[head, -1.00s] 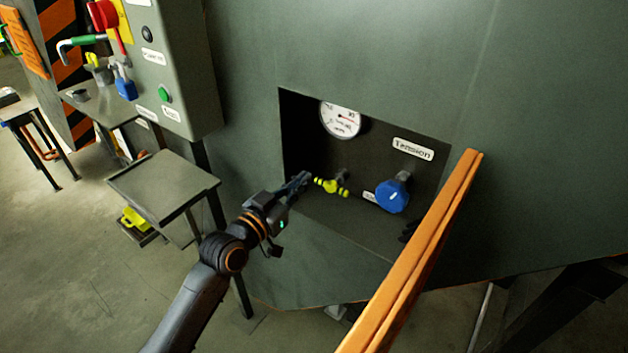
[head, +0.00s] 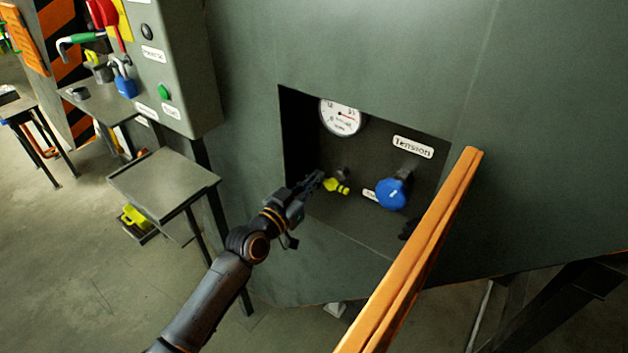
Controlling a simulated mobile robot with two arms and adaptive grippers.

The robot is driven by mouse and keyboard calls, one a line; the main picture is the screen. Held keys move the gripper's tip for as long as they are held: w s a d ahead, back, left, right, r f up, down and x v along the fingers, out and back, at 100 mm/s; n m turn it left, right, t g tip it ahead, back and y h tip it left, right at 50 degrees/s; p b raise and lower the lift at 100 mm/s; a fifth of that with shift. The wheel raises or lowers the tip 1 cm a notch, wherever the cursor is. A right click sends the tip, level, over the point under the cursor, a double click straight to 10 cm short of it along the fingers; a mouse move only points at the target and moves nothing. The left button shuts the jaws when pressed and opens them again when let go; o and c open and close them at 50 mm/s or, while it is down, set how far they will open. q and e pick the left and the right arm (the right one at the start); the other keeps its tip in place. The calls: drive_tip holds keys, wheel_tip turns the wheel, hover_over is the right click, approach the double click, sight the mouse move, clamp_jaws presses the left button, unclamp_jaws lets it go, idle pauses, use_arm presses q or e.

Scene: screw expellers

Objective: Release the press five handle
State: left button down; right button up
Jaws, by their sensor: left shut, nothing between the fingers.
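A yellow handle (head: 341,188) sits on a short stem inside the dark recess of the green machine wall, below a round white gauge (head: 340,118). My left gripper (head: 318,179) is shut and empty, its tips at the left end of the handle and covering part of it. I cannot tell whether the tips touch it. A blue knob (head: 391,193) stands to the right of the handle, under a "Tension" label (head: 413,147). My right gripper does not show.
An orange rail (head: 415,255) slants up in front of the recess on the right. A grey control box (head: 172,75) with a red switch and green button is at upper left. A small metal table (head: 163,182) stands left of my arm.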

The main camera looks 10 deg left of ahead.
sight(316, 208)
use_arm(q)
drive_tip(key=shift+a+f+n, duration=0.1)
drive_tip(key=shift+f+n, duration=0.1)
drive_tip(key=shift+n, duration=0.45)
drive_tip(key=shift+a+f+n, duration=0.1)
drive_tip(key=shift+f+n, duration=0.05)
drive_tip(key=shift+n, duration=0.5)
drive_tip(key=n, duration=0.1)
drive_tip(key=f+n, duration=0.1)
drive_tip(key=shift+w+a+n, duration=0.1)
drive_tip(key=shift+a+n, duration=0.05)
drive_tip(key=shift+n, duration=0.15)
drive_tip(key=n, duration=0.2)
drive_tip(key=f+n, duration=0.1)
drive_tip(key=n, duration=0.1)
drive_tip(key=shift+f+n+b, duration=0.15)
drive_tip(key=shift+n+b, duration=0.15)
drive_tip(key=shift+b, duration=0.05)
drive_tip(key=n, duration=0.1)
drive_tip(key=f+n, duration=0.1)
drive_tip(key=n, duration=0.3)
drive_tip(key=shift+d+f, duration=0.15)
drive_tip(key=shift+d, duration=0.15)
drive_tip(key=shift+s+d+f+n, duration=0.15)
drive_tip(key=shift+d+n, duration=0.05)
drive_tip(key=shift+n, duration=0.7)
drive_tip(key=shift+s+d+f+n, duration=0.1)
drive_tip(key=shift+d+f+n, duration=0.05)
drive_tip(key=shift+n, duration=0.75)
